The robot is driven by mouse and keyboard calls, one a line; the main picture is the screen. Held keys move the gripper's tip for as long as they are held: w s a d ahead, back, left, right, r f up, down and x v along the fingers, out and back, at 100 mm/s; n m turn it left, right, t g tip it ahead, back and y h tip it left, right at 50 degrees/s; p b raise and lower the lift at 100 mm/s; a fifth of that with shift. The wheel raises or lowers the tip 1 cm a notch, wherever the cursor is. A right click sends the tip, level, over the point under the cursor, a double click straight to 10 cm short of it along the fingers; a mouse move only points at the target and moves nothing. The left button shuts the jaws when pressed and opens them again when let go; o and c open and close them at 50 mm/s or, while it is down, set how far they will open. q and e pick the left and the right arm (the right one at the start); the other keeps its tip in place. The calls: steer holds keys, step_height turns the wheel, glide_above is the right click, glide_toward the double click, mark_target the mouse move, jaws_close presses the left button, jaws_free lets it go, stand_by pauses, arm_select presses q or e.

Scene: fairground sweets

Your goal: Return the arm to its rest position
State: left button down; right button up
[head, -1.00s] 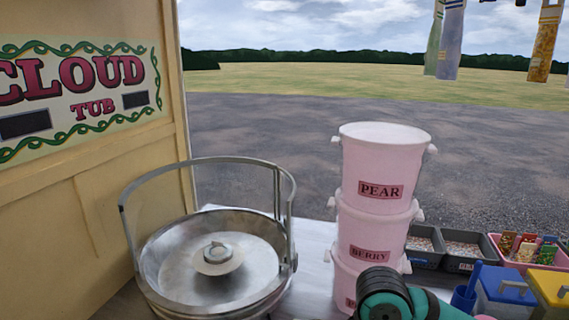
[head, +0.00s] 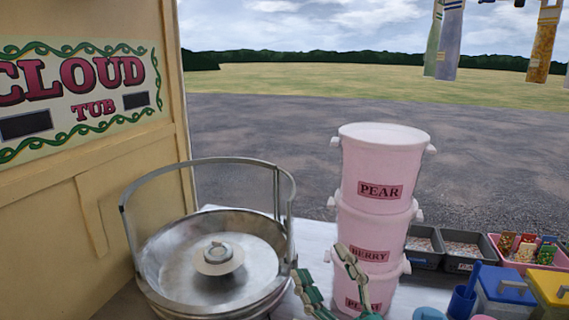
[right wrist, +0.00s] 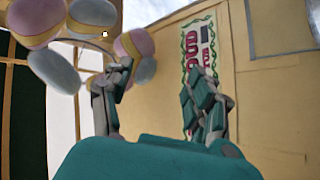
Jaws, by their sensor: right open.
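My right gripper (head: 326,278) shows at the bottom of the head view, its two green and grey fingers spread and pointing up, with nothing between them. It is in front of the lower part of a stack of pink tubs, to the right of the metal candyfloss bowl. The same gripper fills the lower part of the right wrist view (right wrist: 160,105), fingers apart and empty, facing the cream wall and its sign (right wrist: 198,50). My left gripper is not in view.
The pink tubs labelled PEAR (head: 381,190) and BERRY (head: 369,254) stand stacked. The metal bowl (head: 150,262) with its hoop is on the left. Grey bins (head: 424,261), a pink tray (head: 522,267) and blue and yellow boxes crowd the right. Round pastel shapes (right wrist: 133,43) hang in the wrist view.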

steer(key=s+d+f+m+g+h, duration=0.1)
steer(key=d+f+m+g+h, duration=0.4)
steer(key=f, duration=0.6)
steer(key=s+d+f+m+g+h, duration=0.1)
steer(key=d+f+m+g+h, duration=0.1)
steer(key=d+f+m+h, duration=0.75)
steer(key=s+f+n+g+y, duration=0.1)
steer(key=s+f+g+y, duration=0.2)
steer(key=s+f+g, duration=1.05)
steer(key=s+f+t, duration=0.1)
steer(key=s+f, duration=0.2)
steer(key=f, duration=1.2)
steer(key=s+f+t, duration=0.1)
steer(key=s+f, duration=0.3)
steer(key=f, duration=1)
steer(key=s+d+f+g, duration=0.1)
steer(key=s+d+f, duration=0.2)
steer(key=s+f, duration=1.3)
steer(key=shift+n, duration=0.35)
